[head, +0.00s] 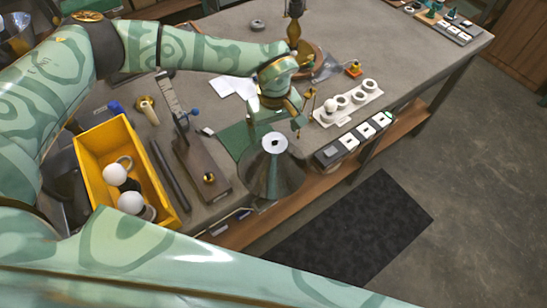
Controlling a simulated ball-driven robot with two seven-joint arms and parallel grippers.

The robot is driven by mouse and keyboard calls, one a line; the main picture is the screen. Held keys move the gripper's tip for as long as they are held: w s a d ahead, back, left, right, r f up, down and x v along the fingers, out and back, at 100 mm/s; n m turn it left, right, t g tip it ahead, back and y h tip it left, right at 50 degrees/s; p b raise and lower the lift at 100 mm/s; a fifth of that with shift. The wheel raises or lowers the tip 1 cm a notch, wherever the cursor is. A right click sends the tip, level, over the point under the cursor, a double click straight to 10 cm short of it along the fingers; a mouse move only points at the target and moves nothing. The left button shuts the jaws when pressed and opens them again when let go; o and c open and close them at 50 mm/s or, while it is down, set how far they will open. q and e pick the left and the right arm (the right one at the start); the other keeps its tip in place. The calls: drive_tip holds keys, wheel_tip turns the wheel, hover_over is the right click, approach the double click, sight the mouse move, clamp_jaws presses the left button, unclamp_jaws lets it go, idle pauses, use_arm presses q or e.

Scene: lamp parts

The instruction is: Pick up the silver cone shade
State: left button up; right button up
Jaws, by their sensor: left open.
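The silver cone shade (272,178) stands near the front edge of the workbench, with its narrow end up and a small dark hole at the top. My left gripper (277,122) is just behind and above the cone's top in the picture. Its fingers are apart, and I see nothing held between them. I cannot tell whether a finger touches the shade. My right gripper is out of view.
A yellow bin (88,158) with white bulbs stands left of the shade. A brown clamp-like stand (203,168) is between them. A white tray of rings (348,104) and a switch strip (352,142) lie to the right. A dark mat (350,235) is on the floor.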

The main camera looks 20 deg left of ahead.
sight(274, 139)
use_arm(q)
wheel_tip(274, 139, down, 4)
drive_tip(key=shift+f, duration=0.1)
drive_tip(key=shift+c, duration=0.4)
drive_tip(key=shift+s, duration=0.1)
drive_tip(key=c, duration=1.6)
